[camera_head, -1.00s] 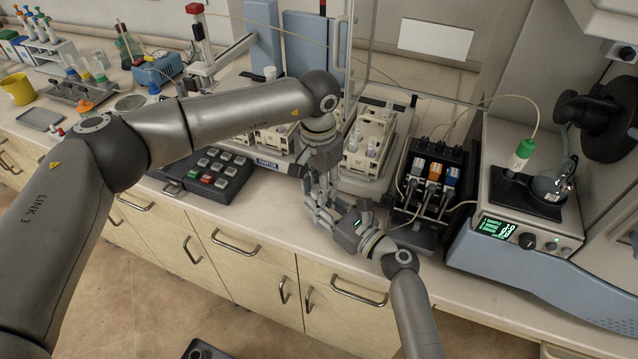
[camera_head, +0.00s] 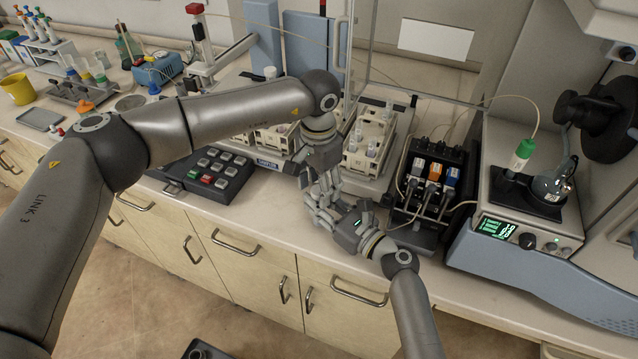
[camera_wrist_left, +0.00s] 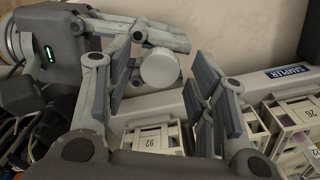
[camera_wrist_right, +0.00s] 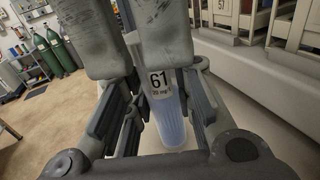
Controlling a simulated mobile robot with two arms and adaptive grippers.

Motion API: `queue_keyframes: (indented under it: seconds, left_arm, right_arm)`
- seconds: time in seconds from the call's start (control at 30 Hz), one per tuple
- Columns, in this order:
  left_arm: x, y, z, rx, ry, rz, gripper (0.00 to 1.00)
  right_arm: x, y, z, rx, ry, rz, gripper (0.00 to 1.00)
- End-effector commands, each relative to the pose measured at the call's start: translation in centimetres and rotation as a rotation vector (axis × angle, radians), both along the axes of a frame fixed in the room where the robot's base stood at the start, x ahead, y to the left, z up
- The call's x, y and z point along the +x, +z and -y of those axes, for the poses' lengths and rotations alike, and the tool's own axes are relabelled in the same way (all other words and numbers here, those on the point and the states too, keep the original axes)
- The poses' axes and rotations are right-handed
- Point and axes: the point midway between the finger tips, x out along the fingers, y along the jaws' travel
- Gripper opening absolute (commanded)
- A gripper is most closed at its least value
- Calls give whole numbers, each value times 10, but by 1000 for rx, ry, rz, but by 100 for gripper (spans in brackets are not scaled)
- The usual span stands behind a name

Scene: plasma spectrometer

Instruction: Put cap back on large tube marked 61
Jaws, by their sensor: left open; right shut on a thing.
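The large tube marked 61 (camera_wrist_right: 172,112) is clear, with a white label. My right gripper (camera_head: 338,217) is shut on it, its fingers either side of the tube in the right wrist view. In the left wrist view a round white cap (camera_wrist_left: 160,68) shows at the tube's top end, seen from above; how firmly it sits cannot be told. My left gripper (camera_head: 322,190) is open above the tube, its fingers either side of the cap and apart from it. In the head view the fingers hide tube and cap.
Numbered sampler racks (camera_head: 362,150) stand just behind the grippers. A block with coloured modules (camera_head: 433,185) is to the right, and a keypad (camera_head: 207,170) to the left. The counter's front edge is below my grippers.

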Motion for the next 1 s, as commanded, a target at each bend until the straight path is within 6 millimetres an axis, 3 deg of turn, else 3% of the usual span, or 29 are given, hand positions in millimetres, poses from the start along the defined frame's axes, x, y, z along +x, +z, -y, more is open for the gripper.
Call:
queue_keyframes:
  seconds: [0.33, 0.73, 0.87, 1.0]
  left_arm:
    - [0, 41, 0, -1, 0, 2, 51]
    - [0, 44, 0, 0, 19, 0, 50]
    - [1, 45, -3, 3, 120, -3, 50]
    - [3, 48, -7, 8, 344, -10, 50]
  right_arm:
    - [0, -1, 0, -1, 0, -1, 0]
    - [0, -1, 0, -1, 0, -1, 0]
    - [0, 0, 0, -1, 0, -1, 0]
    - [0, 0, 0, -1, 0, -1, 0]
